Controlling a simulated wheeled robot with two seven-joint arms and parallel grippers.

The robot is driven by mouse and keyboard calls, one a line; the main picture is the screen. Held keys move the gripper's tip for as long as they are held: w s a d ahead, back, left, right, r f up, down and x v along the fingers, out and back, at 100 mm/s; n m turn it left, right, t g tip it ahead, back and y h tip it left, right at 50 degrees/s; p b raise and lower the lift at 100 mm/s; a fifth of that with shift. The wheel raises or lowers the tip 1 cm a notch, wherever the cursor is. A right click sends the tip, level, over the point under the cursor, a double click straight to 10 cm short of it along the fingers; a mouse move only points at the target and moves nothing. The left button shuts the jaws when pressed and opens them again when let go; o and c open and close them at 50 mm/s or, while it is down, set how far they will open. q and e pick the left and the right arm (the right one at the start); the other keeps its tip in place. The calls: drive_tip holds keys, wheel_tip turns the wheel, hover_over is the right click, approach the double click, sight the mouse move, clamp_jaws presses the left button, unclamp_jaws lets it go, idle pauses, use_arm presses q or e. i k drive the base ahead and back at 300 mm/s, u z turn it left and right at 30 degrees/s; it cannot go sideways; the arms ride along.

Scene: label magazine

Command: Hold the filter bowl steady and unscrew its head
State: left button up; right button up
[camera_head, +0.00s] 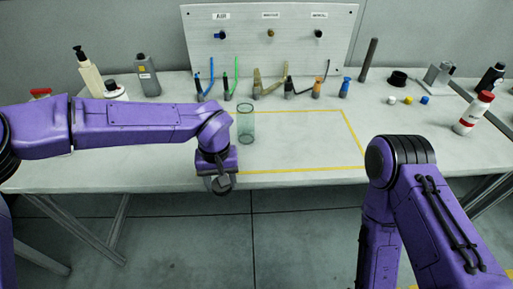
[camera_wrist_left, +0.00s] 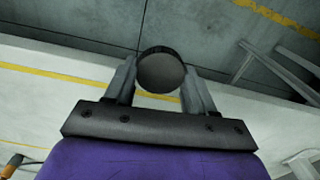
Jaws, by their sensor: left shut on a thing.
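The filter bowl (camera_head: 246,125), a clear greenish cylinder, stands upright on the bench near the left side of the yellow-marked area. No head shows on its top. My left gripper (camera_head: 221,187) is at the bench's front edge, in front and to the left of the bowl and apart from it. It is shut on a dark round piece (camera_wrist_left: 161,72), which looks like the filter head, seen between both fingers in the left wrist view. My right arm is folded at the right; its gripper is not in view.
Bottles (camera_head: 148,75) stand at the left; a white red-capped bottle (camera_head: 473,114) and small coloured caps (camera_head: 408,100) are at the right.

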sight(245, 112)
drive_tip(key=k, duration=0.45)
drive_tip(key=u, duration=0.75)
drive_tip(key=i, duration=0.95)
drive_tip(key=z, duration=1.95)
drive_tip(key=i, duration=0.5)
drive_tip(key=u, duration=0.05)
